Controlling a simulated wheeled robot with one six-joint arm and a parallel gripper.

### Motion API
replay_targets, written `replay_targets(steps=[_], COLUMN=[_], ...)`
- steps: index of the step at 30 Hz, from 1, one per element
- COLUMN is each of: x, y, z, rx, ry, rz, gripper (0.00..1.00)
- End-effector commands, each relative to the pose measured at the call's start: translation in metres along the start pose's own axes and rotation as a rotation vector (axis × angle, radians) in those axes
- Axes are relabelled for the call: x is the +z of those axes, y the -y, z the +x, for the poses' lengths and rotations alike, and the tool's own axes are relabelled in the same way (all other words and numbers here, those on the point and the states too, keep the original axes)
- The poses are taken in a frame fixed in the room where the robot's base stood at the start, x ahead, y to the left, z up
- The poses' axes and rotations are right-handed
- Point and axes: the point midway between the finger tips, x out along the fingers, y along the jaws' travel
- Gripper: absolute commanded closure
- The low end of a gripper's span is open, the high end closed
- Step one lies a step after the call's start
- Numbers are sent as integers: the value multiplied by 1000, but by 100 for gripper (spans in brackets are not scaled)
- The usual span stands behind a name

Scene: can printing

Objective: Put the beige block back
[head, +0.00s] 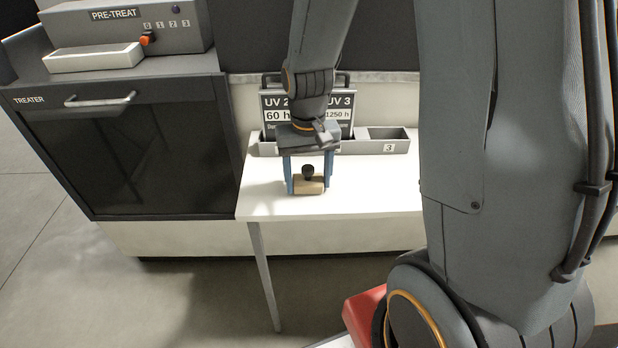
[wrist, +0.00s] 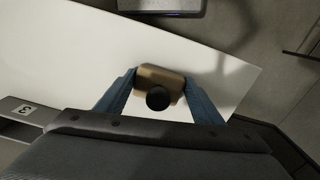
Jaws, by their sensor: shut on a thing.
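The beige block (head: 308,187) with a black knob on top is between the blue fingers of my gripper (head: 308,180), over the white table near its front left part. My gripper is shut on the block, one finger on each side. In the wrist view the block (wrist: 162,76) shows between the two fingers of my gripper (wrist: 160,88), with its round black knob facing the camera. I cannot tell for sure whether the block touches the table.
A grey tray (head: 375,147) with compartments, one labelled 3, stands at the back of the white table (head: 370,195). The dark treater cabinet (head: 130,150) is at the left. The table's front is clear.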

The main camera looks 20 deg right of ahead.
Motion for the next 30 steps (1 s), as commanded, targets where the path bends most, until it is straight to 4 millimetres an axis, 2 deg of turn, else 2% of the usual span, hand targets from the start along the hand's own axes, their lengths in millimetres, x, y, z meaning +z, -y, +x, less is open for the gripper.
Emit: replay_targets(steps=[12, 13, 16, 25, 30], x=[0, 0, 0, 0, -2], y=[0, 0, 0, 0, 0], z=[6, 5, 5, 4, -8], rx=[0, 0, 0, 0, -1], ry=[-1, -1, -1, -1, -4], rz=[0, 0, 0, 0, 0], gripper=[75, 36, 20, 20, 20])
